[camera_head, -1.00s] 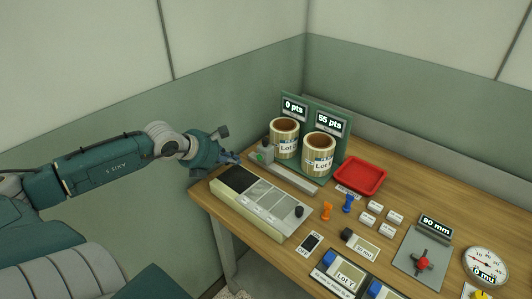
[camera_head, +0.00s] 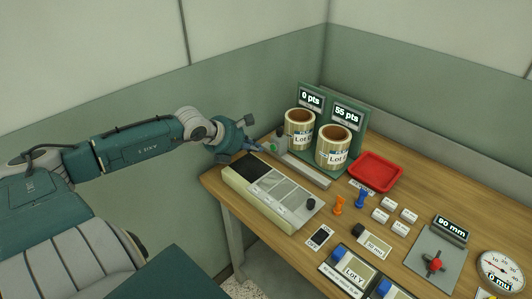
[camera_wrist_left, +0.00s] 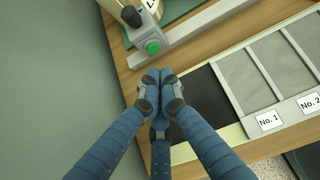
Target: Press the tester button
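The green button (camera_wrist_left: 152,47) sits on a small grey block at the left end of a long grey bar. In the head view the green button (camera_head: 273,147) is beside the two tape rolls, at the table's left corner. My left gripper (camera_wrist_left: 160,73) is shut with its blue fingertips together and nothing held. The tips are just short of the button in the wrist view, and I see a small gap. In the head view my left gripper (camera_head: 259,149) is close to the left of the button. My right gripper is not in view.
Two tape rolls (camera_head: 333,148) stand before green panels reading 0 pts and 55 pts. A beige sample case (camera_head: 293,220) lies in front of the bar. A red tray (camera_head: 376,172), orange and blue pegs and small white blocks are to the right.

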